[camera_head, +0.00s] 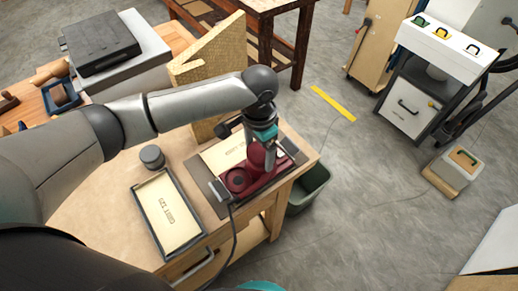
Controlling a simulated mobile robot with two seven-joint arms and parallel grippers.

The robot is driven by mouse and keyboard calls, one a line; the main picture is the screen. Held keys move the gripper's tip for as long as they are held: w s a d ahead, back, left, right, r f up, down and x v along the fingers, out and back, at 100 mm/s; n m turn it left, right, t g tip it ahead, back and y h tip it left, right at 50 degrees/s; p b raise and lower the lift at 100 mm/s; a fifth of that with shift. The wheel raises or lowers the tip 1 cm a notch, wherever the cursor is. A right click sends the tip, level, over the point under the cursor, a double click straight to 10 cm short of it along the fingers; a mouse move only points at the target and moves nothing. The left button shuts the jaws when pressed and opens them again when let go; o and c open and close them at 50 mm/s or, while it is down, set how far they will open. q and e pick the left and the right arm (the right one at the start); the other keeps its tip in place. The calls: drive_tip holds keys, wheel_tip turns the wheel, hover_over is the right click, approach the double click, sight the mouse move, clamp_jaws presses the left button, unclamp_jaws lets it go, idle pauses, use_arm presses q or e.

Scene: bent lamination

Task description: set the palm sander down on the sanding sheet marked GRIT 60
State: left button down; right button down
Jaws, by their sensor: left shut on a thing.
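My left gripper (269,158) reaches in from the left and is shut on the maroon palm sander (240,181). The sander is over the front part of a dark-framed tray (291,149) holding a pale sanding sheet (219,154). I cannot tell whether it touches the sheet. The sander and gripper hide part of this sheet, and its printing is too small to read surely. A second pale sheet (170,217), whose mark looks like GRIT 120, lies in another dark-framed tray to the left, clear of the sander. My right gripper is not in view.
Both trays rest on a wooden workbench (105,222). A small grey round object (152,156) stands behind the left tray. A tan angled board (219,52) rises behind the sander. A dark cord (235,240) hangs over the front edge. A green bin (309,189) stands right of the bench.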

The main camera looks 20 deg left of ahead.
use_arm(q)
drive_tip(key=shift+f, duration=0.45)
idle(0.4)
unclamp_jaws()
drive_tip(key=shift+s+f, duration=0.1)
drive_tip(key=shift+f, duration=0.05)
wheel_tip(320, 180, up, 7)
drive_tip(key=p, duration=0.8)
drive_tip(key=shift+p, duration=0.35)
idle(0.6)
